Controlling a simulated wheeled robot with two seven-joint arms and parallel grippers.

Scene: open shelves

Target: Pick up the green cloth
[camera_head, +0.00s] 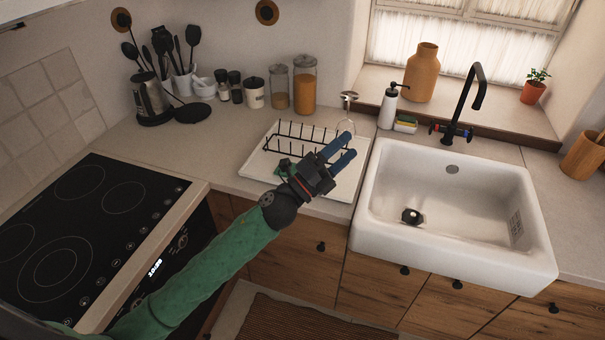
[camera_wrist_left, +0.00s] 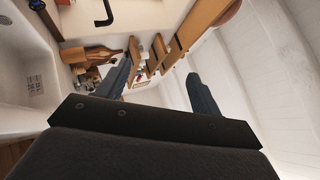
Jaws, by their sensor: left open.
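I cannot make out a green cloth for certain in either view. A small dark green patch (camera_head: 285,167) shows beside my left wrist over the drying tray; I cannot tell whether it is cloth or part of my arm. My left gripper (camera_head: 347,147) is open, with two blue fingers pointing right, above the right side of the white drying tray (camera_head: 262,171) and near the sink's left rim. In the left wrist view the two fingers (camera_wrist_left: 162,70) are spread with nothing between them. My right gripper is not in view.
A white sink (camera_head: 455,247) with a black faucet (camera_head: 466,105) is at the right. A black rack (camera_head: 300,143) stands on the tray. A soap bottle (camera_head: 389,107) and a yellow-green sponge (camera_head: 405,123) sit behind the sink. A black cooktop (camera_head: 80,228) is at the left.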

